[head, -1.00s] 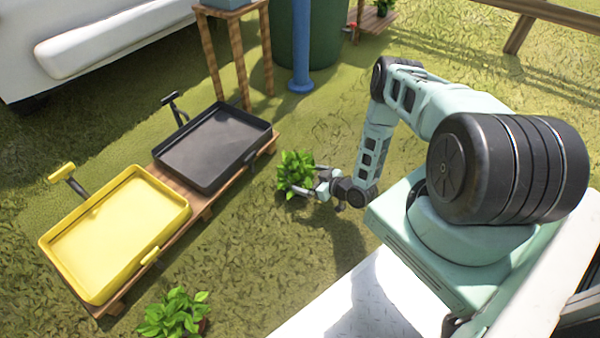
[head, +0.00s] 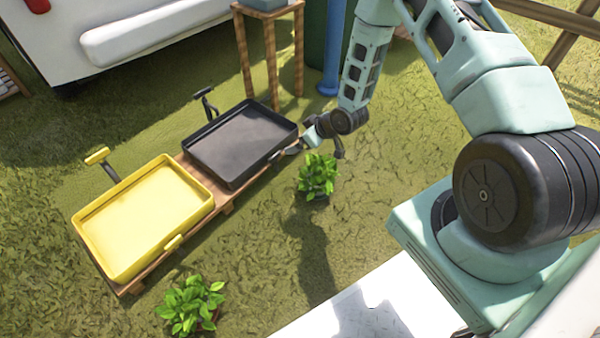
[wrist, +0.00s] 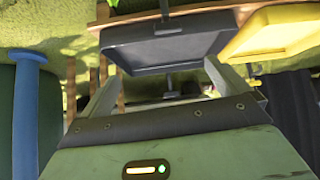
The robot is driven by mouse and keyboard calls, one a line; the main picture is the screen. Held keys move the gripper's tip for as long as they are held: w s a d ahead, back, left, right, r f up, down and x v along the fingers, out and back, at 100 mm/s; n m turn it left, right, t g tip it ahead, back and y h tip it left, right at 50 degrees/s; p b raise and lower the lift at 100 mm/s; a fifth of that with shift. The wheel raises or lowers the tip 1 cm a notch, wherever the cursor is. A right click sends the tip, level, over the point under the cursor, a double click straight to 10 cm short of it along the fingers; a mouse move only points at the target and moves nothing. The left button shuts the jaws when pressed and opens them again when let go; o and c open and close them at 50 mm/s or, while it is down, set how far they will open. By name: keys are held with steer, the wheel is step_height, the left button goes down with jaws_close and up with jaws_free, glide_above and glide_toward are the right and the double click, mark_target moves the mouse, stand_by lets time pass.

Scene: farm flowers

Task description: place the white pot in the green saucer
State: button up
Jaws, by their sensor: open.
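I see no white pot and no green saucer for certain in either view. A leafy green plant (head: 318,174) stands on the grass in the head view; its pot is mostly hidden by leaves and shadow. A second leafy plant (head: 188,302) is at the bottom left, with a bit of reddish-brown pot showing. My gripper (head: 290,152) is near the right edge of the black tray, up and left of the first plant and apart from it. In the wrist view my gripper (wrist: 160,85) has its fingers spread, with nothing held between them.
A black tray (head: 235,150) and a yellow tray (head: 145,215) rest on a low wooden platform (head: 228,207). A wooden stand (head: 243,55), a blue post (head: 333,50) and a green barrel (head: 316,50) are behind. The grass left of the platform is clear.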

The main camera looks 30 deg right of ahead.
steer(key=s+a+r+n+g, duration=0.15)
steer(key=s+a+r, duration=0.25)
steer(key=a+r, duration=0.45)
steer(key=s+a+r+g, duration=0.35)
steer(key=a+r, duration=0.35)
steer(key=r, duration=0.3)
steer(key=s+a+r+g+h, duration=0.1)
steer(key=s+r, duration=0.3)
steer(key=s, duration=0.4)
steer(key=s+a+r+g+h, duration=0.1)
steer(key=s+r, duration=0.3)
steer(key=s, duration=0.5)
steer(key=s+a+r+g, duration=0.1)
steer(key=s+a+r, duration=0.2)
steer(key=s, duration=0.6)
steer(key=shift+s+a+r+n+h, duration=0.2)
steer(key=shift+r+n+h, duration=0.25)
steer(key=shift+r, duration=0.4)
steer(key=shift+r, duration=0.1)
step_height(320, 180, up, 43)
steer(key=p, duration=4.2)
steer(key=shift+f+p, duration=0.2)
steer(key=shift+p, duration=0.15)
steer(key=shift+w, duration=0.1)
